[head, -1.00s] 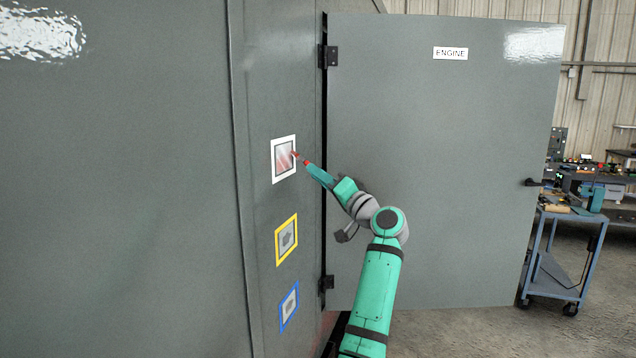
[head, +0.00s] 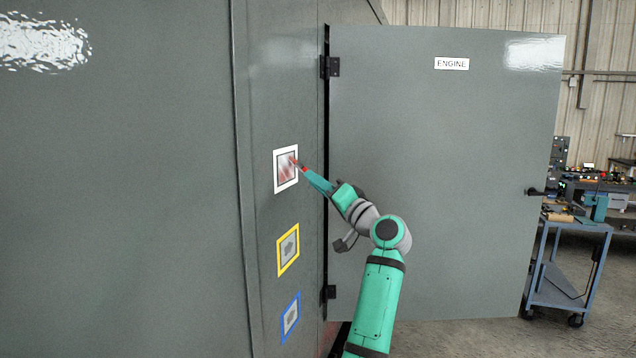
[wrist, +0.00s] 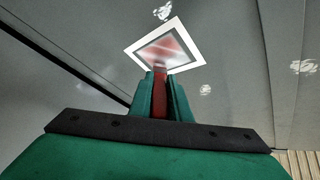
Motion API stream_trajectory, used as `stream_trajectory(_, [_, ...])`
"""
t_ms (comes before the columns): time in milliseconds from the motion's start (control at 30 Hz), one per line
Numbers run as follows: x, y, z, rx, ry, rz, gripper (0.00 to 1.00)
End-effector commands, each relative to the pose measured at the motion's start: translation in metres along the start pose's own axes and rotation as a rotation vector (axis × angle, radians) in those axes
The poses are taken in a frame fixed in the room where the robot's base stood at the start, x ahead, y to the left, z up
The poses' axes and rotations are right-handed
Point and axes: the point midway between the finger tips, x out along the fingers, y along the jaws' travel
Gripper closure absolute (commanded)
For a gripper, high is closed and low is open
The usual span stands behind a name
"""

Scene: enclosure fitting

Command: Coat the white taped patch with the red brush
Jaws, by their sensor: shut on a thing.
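The white taped patch (head: 285,169) is the top one of three framed patches on the grey enclosure wall. Inside its white border, reddish streaks cover part of the grey surface. In the wrist view the patch (wrist: 176,49) shows a red diagonal band with greyer areas beside it. My gripper (head: 308,174) is shut on the red brush (wrist: 160,92), whose handle lies between the two green fingers. The brush's tip (head: 294,162) is at the right part of the patch. I cannot tell whether the bristles touch the surface.
A yellow-framed patch (head: 288,250) and a blue-framed patch (head: 290,317) lie below. The open door (head: 440,180) marked ENGINE stands right behind my arm, with a hinge (head: 331,67) near the wall. A blue cart (head: 568,260) stands at the far right.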

Motion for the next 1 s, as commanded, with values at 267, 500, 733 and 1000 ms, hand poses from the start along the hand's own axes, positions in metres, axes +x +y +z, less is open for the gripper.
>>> stream_trajectory(267, [-0.005,-0.007,0.007,-0.001,-0.001,0.0,1.0])
stream_trajectory(500, [-0.009,-0.014,0.012,-0.001,0.0,0.0,1.0])
stream_trajectory(733, [-0.014,-0.021,0.018,0.0,0.0,0.0,1.0])
stream_trajectory(1000, [-0.019,-0.028,0.024,-0.001,-0.001,0.0,1.0])
